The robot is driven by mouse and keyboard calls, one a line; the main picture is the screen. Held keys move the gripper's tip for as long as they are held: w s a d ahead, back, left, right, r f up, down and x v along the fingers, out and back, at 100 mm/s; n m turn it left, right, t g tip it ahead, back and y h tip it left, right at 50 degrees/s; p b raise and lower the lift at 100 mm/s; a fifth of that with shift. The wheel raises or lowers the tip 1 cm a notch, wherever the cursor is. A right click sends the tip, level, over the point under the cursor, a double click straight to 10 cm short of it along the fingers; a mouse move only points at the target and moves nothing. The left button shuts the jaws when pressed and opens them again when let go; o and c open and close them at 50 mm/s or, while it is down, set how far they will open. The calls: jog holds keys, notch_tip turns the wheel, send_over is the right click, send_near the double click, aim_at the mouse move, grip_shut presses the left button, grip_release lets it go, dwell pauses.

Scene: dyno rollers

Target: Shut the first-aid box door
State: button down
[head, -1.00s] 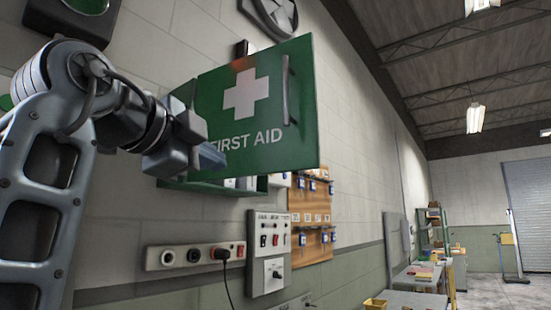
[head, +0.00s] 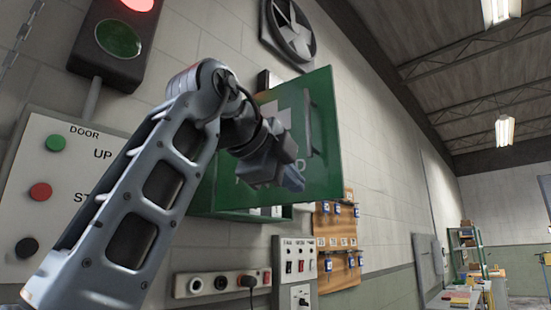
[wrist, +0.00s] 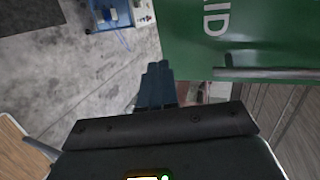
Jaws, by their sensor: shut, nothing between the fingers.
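The first-aid box door (head: 325,165) is a green panel with a white cross and lettering, partly hidden behind my arm in the head view. It stands open, out from the wall, with a bar handle (head: 308,122) near its right edge. Part of the green box body (head: 240,215) shows below it against the wall. My gripper (head: 292,180) is shut and empty, in front of the door's lower part. In the wrist view the shut fingers (wrist: 157,80) are left of the door (wrist: 270,25) and its handle (wrist: 270,74); contact cannot be told.
A door control panel (head: 60,190) and a signal light (head: 117,40) are at left. Open floor (wrist: 50,85) shows in the wrist view.

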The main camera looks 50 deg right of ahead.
aim_at(314, 194)
jog(key=shift+r+p+x, duration=0.15)
jog(key=shift+r+x, duration=0.05)
jog(key=shift+x, duration=0.6)
jog(key=shift+r+p+x, duration=0.15)
jog(key=shift+p+x, duration=0.05)
jog(key=shift+x, duration=0.6)
jog(key=shift+r+p+x, duration=0.15)
jog(key=shift+r+x, duration=0.05)
jog(key=shift+x, duration=0.6)
jog(key=shift+d, duration=0.35)
